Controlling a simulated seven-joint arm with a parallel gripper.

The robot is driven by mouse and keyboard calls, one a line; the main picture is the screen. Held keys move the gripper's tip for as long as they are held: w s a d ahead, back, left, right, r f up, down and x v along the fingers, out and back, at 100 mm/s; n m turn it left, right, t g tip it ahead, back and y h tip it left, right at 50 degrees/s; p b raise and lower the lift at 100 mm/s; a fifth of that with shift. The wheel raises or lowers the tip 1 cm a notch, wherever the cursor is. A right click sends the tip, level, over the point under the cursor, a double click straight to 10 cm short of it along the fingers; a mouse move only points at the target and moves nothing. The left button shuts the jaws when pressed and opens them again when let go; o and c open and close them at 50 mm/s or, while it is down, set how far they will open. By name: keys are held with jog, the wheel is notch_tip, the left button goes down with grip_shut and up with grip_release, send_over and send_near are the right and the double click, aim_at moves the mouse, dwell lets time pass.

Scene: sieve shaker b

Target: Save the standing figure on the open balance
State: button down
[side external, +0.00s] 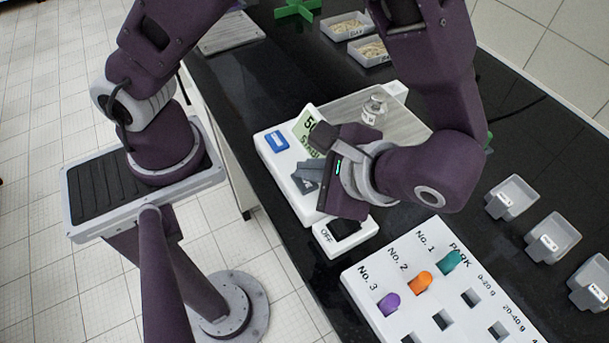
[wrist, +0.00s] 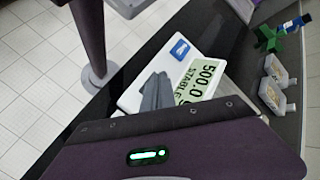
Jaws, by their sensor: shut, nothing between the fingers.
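The balance (side external: 268,155) is a white unit with a grey pan plate (side external: 345,108). A small metallic cylinder (side external: 373,108) stands upright on the plate. The balance's tilted display (side external: 309,122) is partly hidden by my arm in the side view. In the wrist view the display (wrist: 203,82) reads 500.0 and STABLE. A blue button (side external: 277,141) is on the balance's left end; it also shows in the wrist view (wrist: 180,48). My gripper (side external: 304,178) is shut and empty, over the balance's front part beside the display. Its grey fingers also show in the wrist view (wrist: 155,92). Contact cannot be told.
A switch box marked OFF (side external: 326,243) sits in front of the balance. A white panel (side external: 385,262) holds purple (side external: 388,304), orange (side external: 420,283) and teal (side external: 449,262) pegs and several square holes. Labelled cups (side external: 551,240) stand right. White trays (side external: 346,27) and a green stand (side external: 297,9) are behind.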

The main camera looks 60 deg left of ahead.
aim_at(309, 183)
jog(key=shift+f, duration=0.4)
dwell(0.3)
jog(key=shift+r, duration=0.85)
jog(key=shift+r, duration=2.55)
jog(key=s+a+r+n+t+h, duration=0.3)
jog(key=a+r+n+t+h, duration=0.3)
jog(key=a+r+h, duration=0.3)
jog(key=shift+s+a+r+n+t, duration=0.3)
jog(key=shift+a+r+t, duration=0.2)
jog(key=shift+a+t, duration=0.4)
